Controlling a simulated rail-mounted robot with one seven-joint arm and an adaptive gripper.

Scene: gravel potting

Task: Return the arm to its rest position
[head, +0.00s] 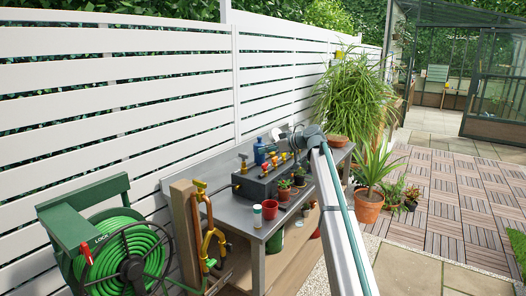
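My arm reaches from the lower right up over the right part of the grey potting bench (227,209). Its dark wrist and my gripper (296,141) are above the back of the bench, near the dark box with taps. The gripper is small and partly hidden by my own arm, so I cannot see whether its fingers are open or shut. I cannot see anything held in it.
A red pot (270,210), a white and green cup (257,216), small potted plants (284,190) and a blue bottle (259,152) stand on the bench. A white slatted fence (120,95) runs behind. A green hose reel (130,262) stands at left. The paved floor at right is open.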

